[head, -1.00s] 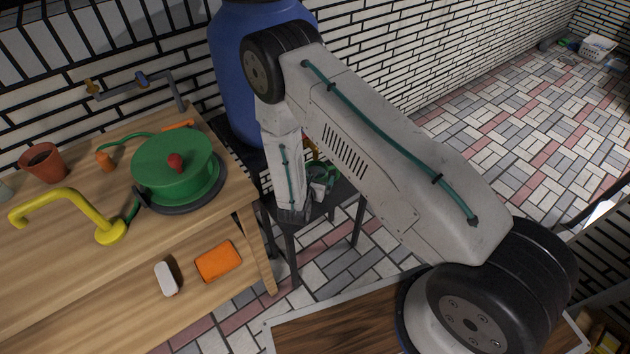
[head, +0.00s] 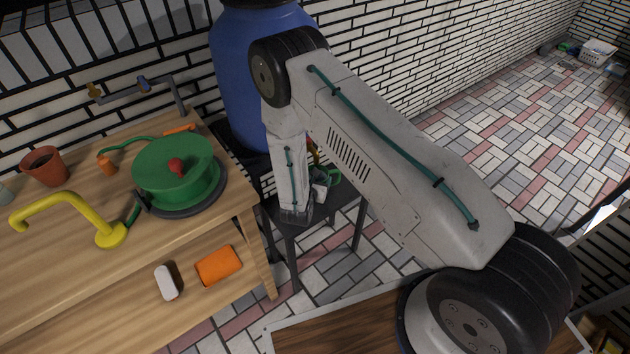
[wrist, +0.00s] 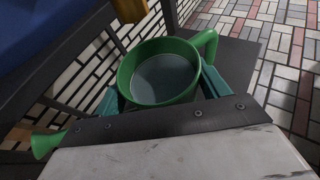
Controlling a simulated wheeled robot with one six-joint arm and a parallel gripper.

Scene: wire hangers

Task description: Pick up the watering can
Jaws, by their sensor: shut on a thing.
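The green watering can (wrist: 165,72) stands out in the wrist view, seen from above into its dark, round opening. Its handle (wrist: 209,42) curves out at the upper right, and its spout (wrist: 46,146) shows at the lower left. My gripper (wrist: 160,92) has a teal finger on either side of the can and is shut on it. In the head view my forearm hides most of the can; only a little green (head: 335,174) shows beside it, over the small dark table (head: 345,203). I cannot tell whether the can touches the table.
A blue barrel (head: 240,80) stands right behind my arm. A wooden workbench (head: 60,250) at left holds a green hose reel (head: 175,190), a yellow tap-like pipe (head: 60,197) and a terracotta pot (head: 45,168). Open tiled floor (head: 520,130) lies to the right.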

